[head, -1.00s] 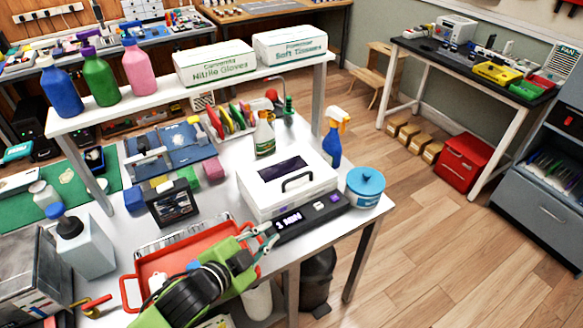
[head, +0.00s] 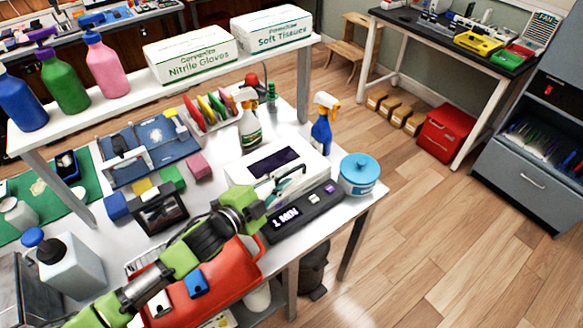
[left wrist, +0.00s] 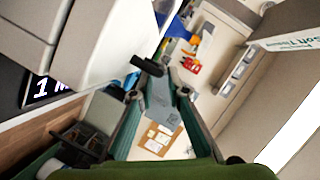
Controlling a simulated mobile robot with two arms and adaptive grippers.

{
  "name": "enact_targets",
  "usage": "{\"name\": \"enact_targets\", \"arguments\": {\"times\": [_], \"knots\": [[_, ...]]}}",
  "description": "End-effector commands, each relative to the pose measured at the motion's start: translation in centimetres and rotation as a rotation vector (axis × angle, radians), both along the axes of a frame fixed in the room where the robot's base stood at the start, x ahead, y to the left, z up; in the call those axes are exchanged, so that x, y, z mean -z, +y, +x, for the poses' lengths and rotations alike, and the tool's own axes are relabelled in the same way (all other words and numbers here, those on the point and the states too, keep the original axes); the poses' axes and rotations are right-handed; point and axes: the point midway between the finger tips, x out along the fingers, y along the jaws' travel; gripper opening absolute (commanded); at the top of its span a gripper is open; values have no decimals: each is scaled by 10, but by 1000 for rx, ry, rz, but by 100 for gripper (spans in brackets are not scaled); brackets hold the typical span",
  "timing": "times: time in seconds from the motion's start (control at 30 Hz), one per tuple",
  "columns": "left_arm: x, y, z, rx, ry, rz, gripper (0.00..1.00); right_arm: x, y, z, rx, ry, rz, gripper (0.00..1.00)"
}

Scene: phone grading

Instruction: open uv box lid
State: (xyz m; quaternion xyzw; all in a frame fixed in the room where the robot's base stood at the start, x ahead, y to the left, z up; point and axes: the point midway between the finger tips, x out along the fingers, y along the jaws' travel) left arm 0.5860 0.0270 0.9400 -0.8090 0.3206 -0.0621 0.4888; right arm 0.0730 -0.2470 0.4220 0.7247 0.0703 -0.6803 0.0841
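The white UV box (head: 246,163) stands on the white table, with a dark window in its lid. The lid looks down. Its black handle is at the front, partly hidden by my left gripper (head: 286,186). In the left wrist view the box (left wrist: 125,35) fills the upper left. A black handle piece (left wrist: 149,67) shows at the fingertips of my left gripper (left wrist: 160,91). The fingers are apart with a gap between them, and I see no firm grip on the handle. The dark display panel (head: 305,211) lies in front of the box. My right gripper is out of view.
A blue-lidded tub (head: 359,178) stands right of the box. Spray bottles (head: 321,133) stand behind it. A shelf with glove (head: 190,57) and tissue boxes (head: 277,32) runs behind.

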Motion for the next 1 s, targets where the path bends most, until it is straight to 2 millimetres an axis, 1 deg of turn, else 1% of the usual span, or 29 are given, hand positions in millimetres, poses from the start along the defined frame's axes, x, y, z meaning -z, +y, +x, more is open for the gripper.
{"name": "enact_targets", "arguments": {"times": [0.03, 0.1, 0.23, 0.4, 0.73, 0.8, 1.0], "knots": [[0, -6, 8, -1, 0, -1, 15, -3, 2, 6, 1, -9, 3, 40], [2, -12, 16, -1, -1, 0, 15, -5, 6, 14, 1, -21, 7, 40], [7, -21, 28, 0, 1, -1, 15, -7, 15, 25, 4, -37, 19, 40], [10, -26, 36, -1, 1, 0, 15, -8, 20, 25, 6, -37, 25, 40], [10, -28, 37, 0, 1, -1, 15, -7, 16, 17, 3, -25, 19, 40], [10, -28, 37, 0, 1, -1, 0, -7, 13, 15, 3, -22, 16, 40], [10, -28, 37, -1, 2, -1, 0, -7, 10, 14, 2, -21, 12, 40]]}}
